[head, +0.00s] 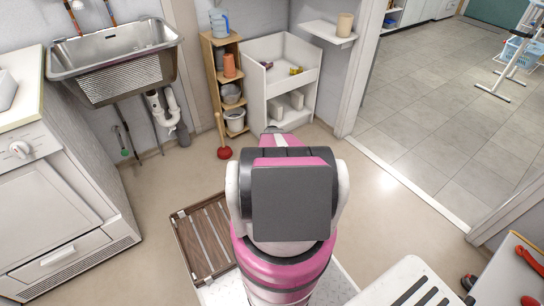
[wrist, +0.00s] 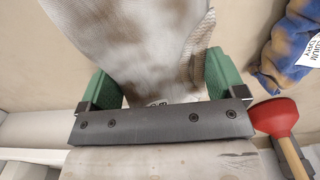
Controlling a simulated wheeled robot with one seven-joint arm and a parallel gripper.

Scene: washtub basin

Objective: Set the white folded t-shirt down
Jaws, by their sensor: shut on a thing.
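The white folded t-shirt (wrist: 165,35) shows in the wrist view as a pale ribbed cloth with brown stains. It lies between the two green fingers of my gripper (wrist: 160,85), which is shut on it. The cloth extends upward past the fingers to the top of the picture. Its lower end is hidden behind the dark gripper bar. I cannot tell whether the cloth touches anything below. In the head view my pink and white arm hides the gripper and the t-shirt.
A red plunger (wrist: 274,117) and a blue, brown-stained cloth item (wrist: 290,45) are right of the gripper. In the head view, a white shelf unit (head: 257,92), wooden rack (head: 209,60), sink (head: 115,50) and slatted wooden board (head: 206,240) surround clear beige floor (head: 160,185).

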